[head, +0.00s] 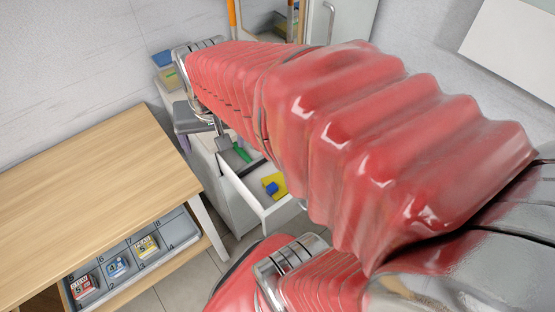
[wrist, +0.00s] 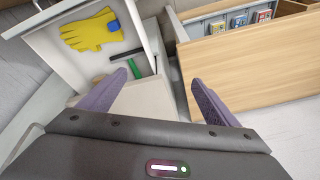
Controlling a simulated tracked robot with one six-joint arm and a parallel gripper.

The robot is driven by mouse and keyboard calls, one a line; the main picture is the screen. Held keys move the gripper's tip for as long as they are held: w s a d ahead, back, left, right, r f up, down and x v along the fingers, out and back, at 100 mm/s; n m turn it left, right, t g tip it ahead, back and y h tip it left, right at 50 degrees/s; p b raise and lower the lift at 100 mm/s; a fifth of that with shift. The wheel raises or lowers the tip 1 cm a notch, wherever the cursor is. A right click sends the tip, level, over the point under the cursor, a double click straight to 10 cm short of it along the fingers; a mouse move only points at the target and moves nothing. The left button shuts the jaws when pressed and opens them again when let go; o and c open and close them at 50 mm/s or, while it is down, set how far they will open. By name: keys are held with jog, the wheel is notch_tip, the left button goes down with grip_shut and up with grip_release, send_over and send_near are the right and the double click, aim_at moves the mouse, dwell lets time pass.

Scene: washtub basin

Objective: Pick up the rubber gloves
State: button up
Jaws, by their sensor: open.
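The yellow rubber gloves (wrist: 90,33) lie flat in an open white drawer (wrist: 40,42), at the upper left of the wrist view. A small blue object (wrist: 113,26) lies at their right edge. In the head view the gloves (head: 280,182) show in the drawer, partly hidden by my red-sleeved arm. My gripper (wrist: 163,85) is open and empty, its two purple fingers apart.
A green-and-black tool (wrist: 124,65) lies in the drawer beside the gloves. A wooden table (head: 90,190) stands at the left of the head view, with a numbered grey tray (head: 130,258) of small boxes below its top. The drawer's raised front and sides edge the gloves.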

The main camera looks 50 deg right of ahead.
jog(key=o, duration=0.4)
jog(key=d+f+m, duration=0.2)
jog(key=d, duration=0.2)
jog(key=s+d+f+m+g, duration=0.1)
jog(key=d+f+m, duration=0.1)
jog(key=d+f, duration=0.1)
jog(key=d+f+m+g, duration=0.1)
jog(key=d+f+m, duration=0.1)
jog(key=d, duration=0.2)
jog(key=shift+s+d+f+m, duration=0.15)
jog(key=shift+d+f+m, duration=0.05)
jog(key=shift+d+m, duration=0.15)
jog(key=s+d+f+m, duration=0.2)
jog(key=d+f, duration=0.1)
jog(key=s+d+f+m+g, duration=0.1)
jog(key=s+d+f+m, duration=0.1)
jog(key=d+f, duration=0.1)
jog(key=s+d+f+m+y, duration=0.1)
jog(key=s+d+f+m, duration=0.1)
jog(key=d+f, duration=0.1)
jog(key=shift+s+d, duration=0.1)
jog(key=shift+d, duration=0.3)
notch_tip(320, 180, down, 7)
jog(key=shift+f, duration=0.75)
jog(key=shift+f, duration=0.15)
jog(key=shift+d+f, duration=0.15)
jog(key=shift+f, duration=2.35)
